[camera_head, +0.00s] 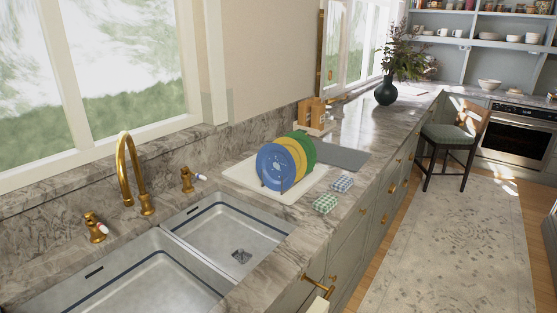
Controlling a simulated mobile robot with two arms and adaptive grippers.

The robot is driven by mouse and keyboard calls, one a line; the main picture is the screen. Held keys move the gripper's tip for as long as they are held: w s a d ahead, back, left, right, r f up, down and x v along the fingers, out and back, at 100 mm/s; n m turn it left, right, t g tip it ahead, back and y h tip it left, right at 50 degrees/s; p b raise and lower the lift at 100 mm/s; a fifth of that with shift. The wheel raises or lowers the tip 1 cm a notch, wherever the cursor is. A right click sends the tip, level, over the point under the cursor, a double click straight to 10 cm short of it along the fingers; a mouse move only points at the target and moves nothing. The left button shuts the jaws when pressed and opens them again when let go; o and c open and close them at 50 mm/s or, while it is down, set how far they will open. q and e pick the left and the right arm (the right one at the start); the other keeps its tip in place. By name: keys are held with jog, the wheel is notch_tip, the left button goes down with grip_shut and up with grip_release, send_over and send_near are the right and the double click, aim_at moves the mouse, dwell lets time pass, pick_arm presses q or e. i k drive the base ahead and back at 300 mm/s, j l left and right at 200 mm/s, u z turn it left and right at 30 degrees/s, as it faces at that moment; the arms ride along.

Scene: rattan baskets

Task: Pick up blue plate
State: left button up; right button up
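The blue plate (275,170) stands upright in a dish rack on a white board (242,176) beside the sink. It is the front plate of three. A yellow plate (297,152) and a green plate (308,146) stand close behind it, partly hidden by it. Thin dark rack prongs show at the foot of the blue plate. Neither of my grippers is in view.
A double sink (226,232) with a gold faucet (128,173) lies in front of the rack. A dark vase (386,91) stands farther back. The floor at right is clear around a chair (450,137).

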aim_at(276, 161)
jog(key=i+l+u, duration=0.1)
jog(key=i+l, duration=0.35)
jog(key=l, duration=0.2)
jog(key=i+l+u, duration=0.15)
jog(key=i+l, duration=0.3)
jog(key=l, duration=0.2)
jog(key=i+l+u, duration=0.15)
jog(key=l, duration=0.2)
jog(key=i+l+u, duration=0.1)
jog(key=i+l, duration=0.15)
jog(key=l, duration=0.15)
jog(key=i+l, duration=0.2)
jog(key=l, duration=0.2)
jog(key=i+l+u, duration=0.15)
jog(key=l, duration=0.25)
